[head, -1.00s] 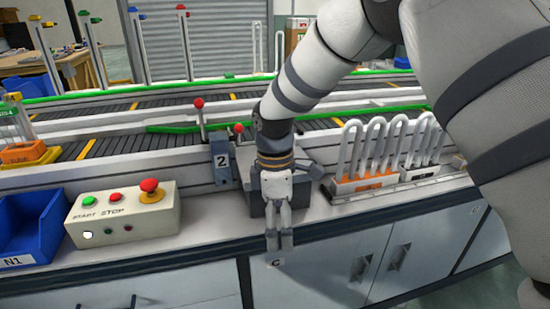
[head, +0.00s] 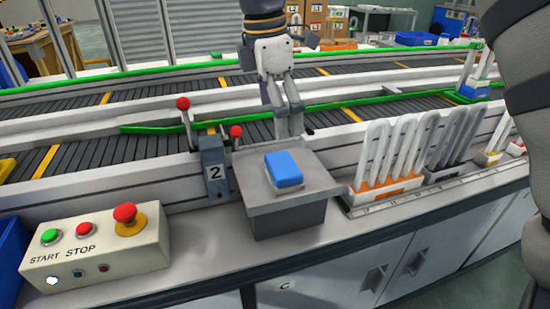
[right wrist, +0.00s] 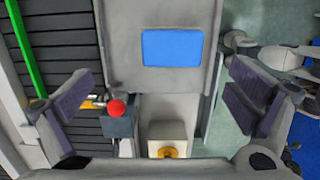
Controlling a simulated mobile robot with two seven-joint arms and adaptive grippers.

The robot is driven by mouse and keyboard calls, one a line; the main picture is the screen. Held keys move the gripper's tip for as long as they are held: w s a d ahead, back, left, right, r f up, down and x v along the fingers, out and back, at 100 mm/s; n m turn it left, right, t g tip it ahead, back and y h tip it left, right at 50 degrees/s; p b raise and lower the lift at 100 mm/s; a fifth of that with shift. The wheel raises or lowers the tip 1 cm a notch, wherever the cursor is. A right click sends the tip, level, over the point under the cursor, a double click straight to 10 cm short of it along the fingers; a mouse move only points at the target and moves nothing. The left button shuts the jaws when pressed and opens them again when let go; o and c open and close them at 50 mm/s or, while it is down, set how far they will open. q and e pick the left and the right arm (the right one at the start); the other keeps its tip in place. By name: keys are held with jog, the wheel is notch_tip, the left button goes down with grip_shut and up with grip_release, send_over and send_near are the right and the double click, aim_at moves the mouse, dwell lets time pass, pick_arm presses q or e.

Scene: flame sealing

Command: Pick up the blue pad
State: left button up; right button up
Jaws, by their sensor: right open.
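The blue pad (head: 284,169) lies flat on top of a grey box-shaped stand (head: 258,200) on the counter. My right gripper (head: 289,128) is above and behind the stand in the head view, open and empty. In the right wrist view the blue pad (right wrist: 172,47) sits ahead, between the widely spread fingers (right wrist: 168,98) and beyond them, with nothing touching it. My left gripper is not in view.
A START/STOP box (head: 97,246) is at front left. White looped tubes in a rack (head: 385,185) stand to the right. The conveyor (head: 110,150) runs behind.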

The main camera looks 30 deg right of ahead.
aim_at(283, 164)
jog(key=f, duration=0.3)
jog(key=s+f, duration=0.1)
jog(key=f, duration=0.2)
jog(key=s+f, duration=0.1)
jog(key=f, duration=0.3)
jog(key=shift+d, duration=0.15)
jog(key=c, duration=1.3)
